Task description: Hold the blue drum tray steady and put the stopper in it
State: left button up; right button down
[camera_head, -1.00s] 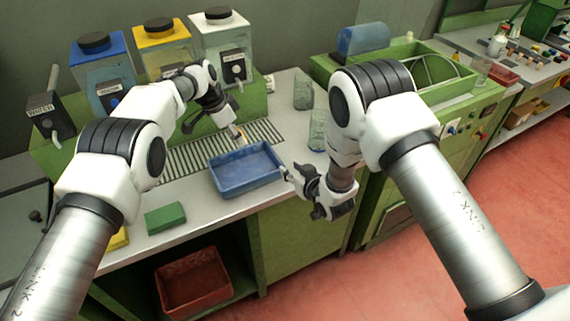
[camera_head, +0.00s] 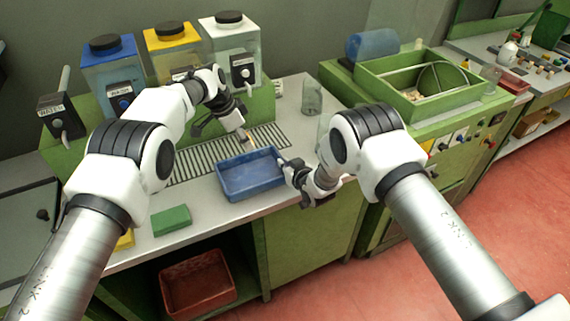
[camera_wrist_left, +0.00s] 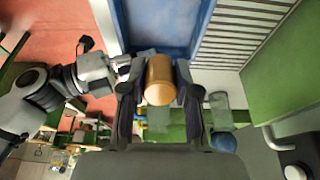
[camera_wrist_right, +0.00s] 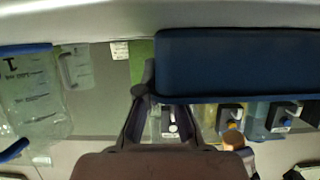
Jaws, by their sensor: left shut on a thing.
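The blue drum tray (camera_head: 233,193) lies on the bench near its front edge, level and looking empty. It also shows in the left wrist view (camera_wrist_left: 165,22) and the right wrist view (camera_wrist_right: 235,65). My left gripper (camera_head: 245,138) is shut on the tan cork stopper (camera_wrist_left: 159,80), just above the tray's back rim. The stopper also shows in the right wrist view (camera_wrist_right: 233,138). My right gripper (camera_head: 284,163) is at the tray's right end, with its fingers apart. One finger is beside the tray's end wall; the other is partly hidden, so contact is unclear.
A slotted drain grille (camera_head: 183,164) lies behind the tray. Dispensers with blue, yellow and white (camera_head: 228,38) tops stand at the back. A green block (camera_head: 171,219) lies left of the tray. A clear jug (camera_head: 312,97) stands right, before the green machine (camera_head: 425,118).

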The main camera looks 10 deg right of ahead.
pick_arm(q)
jog(key=o, duration=0.8)
jog(key=v, duration=1.2)
pick_arm(e)
jog(key=c, duration=1.2)
grip_release()
jog(key=shift+c, duration=0.2)
